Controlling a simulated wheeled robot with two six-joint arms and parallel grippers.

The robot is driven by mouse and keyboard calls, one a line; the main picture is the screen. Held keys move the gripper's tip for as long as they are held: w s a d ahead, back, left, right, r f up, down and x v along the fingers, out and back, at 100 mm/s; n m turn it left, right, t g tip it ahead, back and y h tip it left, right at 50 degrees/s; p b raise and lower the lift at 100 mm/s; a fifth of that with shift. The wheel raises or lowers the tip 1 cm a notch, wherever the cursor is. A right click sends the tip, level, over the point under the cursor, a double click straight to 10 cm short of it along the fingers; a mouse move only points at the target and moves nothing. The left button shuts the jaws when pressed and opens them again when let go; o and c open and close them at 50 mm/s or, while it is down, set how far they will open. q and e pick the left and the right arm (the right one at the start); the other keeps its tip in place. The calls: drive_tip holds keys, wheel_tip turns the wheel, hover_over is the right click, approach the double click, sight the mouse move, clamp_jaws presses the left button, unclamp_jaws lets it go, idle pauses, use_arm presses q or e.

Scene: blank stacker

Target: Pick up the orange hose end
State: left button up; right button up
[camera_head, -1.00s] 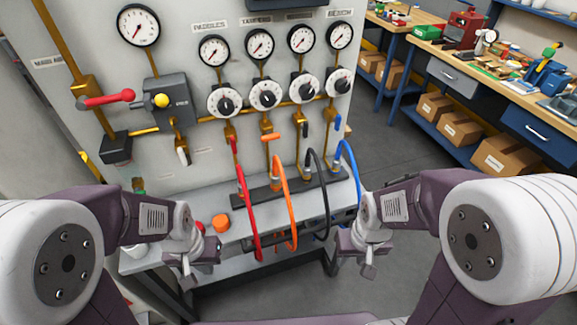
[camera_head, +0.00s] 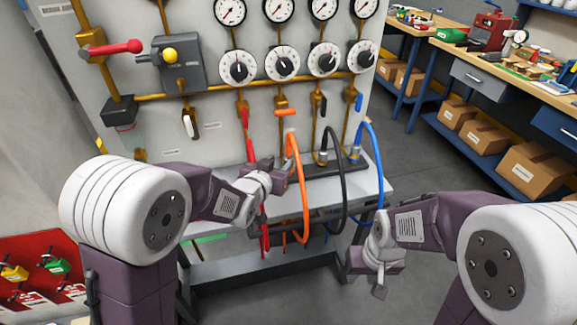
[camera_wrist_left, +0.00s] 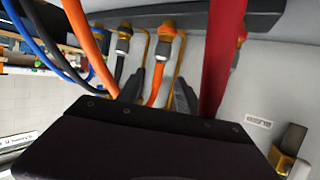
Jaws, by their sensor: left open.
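The orange hose (camera_head: 304,195) loops down at the front of the panel, between the red hose (camera_head: 247,130) and the black hose (camera_head: 343,190). Its upper end (camera_head: 291,142) shows just above my left gripper (camera_head: 286,168). In the left wrist view, a stretch of orange hose (camera_wrist_left: 158,84) runs between the two dark, open fingers of the left gripper (camera_wrist_left: 163,92); contact cannot be told. Another part of the orange hose (camera_wrist_left: 88,45) curves close by at the left. My right gripper (camera_head: 380,280) hangs low at the right, away from the hoses; its jaws are unclear.
The blue hose (camera_head: 376,170) hangs right of the black one. A grey bench (camera_head: 375,185) stands below the panel. The red hose (camera_wrist_left: 222,55) is close beside the left gripper in the wrist view. A workbench (camera_head: 480,85) stands at the back right; the floor between is clear.

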sight(288, 154)
use_arm(q)
drive_tip(key=x, duration=0.9)
drive_tip(key=shift+w+r, duration=0.1)
drive_tip(key=shift+r, duration=0.1)
drive_tip(key=c, duration=0.3)
clamp_jaws()
